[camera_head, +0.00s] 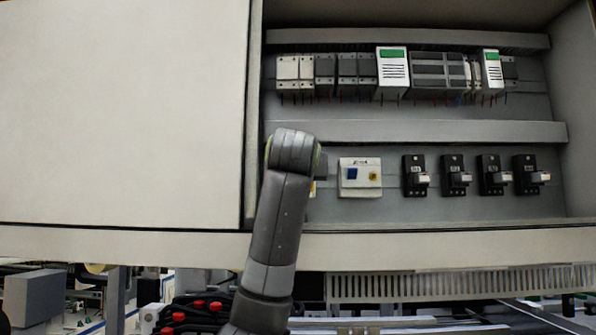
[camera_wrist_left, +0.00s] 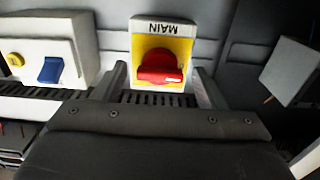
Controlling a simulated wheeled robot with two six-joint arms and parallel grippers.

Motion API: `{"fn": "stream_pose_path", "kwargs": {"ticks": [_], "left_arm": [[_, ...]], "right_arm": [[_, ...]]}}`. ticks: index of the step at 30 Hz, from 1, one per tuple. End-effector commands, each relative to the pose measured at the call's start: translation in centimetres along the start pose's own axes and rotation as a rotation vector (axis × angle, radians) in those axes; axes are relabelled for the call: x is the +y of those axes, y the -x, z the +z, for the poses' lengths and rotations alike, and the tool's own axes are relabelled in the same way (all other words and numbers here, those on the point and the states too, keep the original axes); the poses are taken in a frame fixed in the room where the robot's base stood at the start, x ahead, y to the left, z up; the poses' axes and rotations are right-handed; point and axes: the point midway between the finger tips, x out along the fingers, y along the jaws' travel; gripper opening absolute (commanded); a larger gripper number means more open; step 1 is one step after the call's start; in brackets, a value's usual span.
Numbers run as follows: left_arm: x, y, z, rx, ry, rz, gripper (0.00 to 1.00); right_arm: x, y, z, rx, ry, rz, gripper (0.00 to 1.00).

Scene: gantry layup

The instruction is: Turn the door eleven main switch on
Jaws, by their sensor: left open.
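The main switch (camera_wrist_left: 160,62) has a red rotary handle (camera_wrist_left: 158,68) on a yellow plate, with a MAIN label that appears upside down in the left wrist view. The handle lies crosswise in that view. My left gripper (camera_wrist_left: 160,80) is open, its two fingers on either side of the switch's lower part and nothing held between them. I cannot tell whether they touch it. In the head view my left arm (camera_head: 284,200) hides most of the switch; only a yellow sliver (camera_head: 312,188) shows beside it. My right gripper is not in view.
A white box (camera_head: 360,190) with a blue rocker and a yellow knob sits right of my arm. Several black breakers (camera_head: 415,190) follow along the lower row. Terminal modules (camera_head: 393,70) line the upper rail. A large pale panel (camera_head: 120,110) stands at left.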

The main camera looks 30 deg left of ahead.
Motion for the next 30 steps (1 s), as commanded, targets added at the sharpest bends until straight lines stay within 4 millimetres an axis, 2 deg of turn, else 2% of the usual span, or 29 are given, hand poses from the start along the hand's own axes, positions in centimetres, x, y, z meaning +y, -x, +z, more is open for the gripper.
{"fn": "stream_pose_path", "kwargs": {"ticks": [3,13,22,30], "left_arm": [[-0.01,0.02,0.0,0.0,0.0,0.0,0.64],[0.01,0.06,-0.02,0.001,0.0,0.0,0.21],[0.03,0.07,0.01,0.001,-0.035,0.0,0.21],[0.08,0.11,0.04,0.002,-0.192,0.001,0.21]], "right_arm": [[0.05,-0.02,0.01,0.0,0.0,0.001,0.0],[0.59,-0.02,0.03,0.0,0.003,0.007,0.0],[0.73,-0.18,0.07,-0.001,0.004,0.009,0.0],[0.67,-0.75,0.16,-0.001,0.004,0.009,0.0]]}}
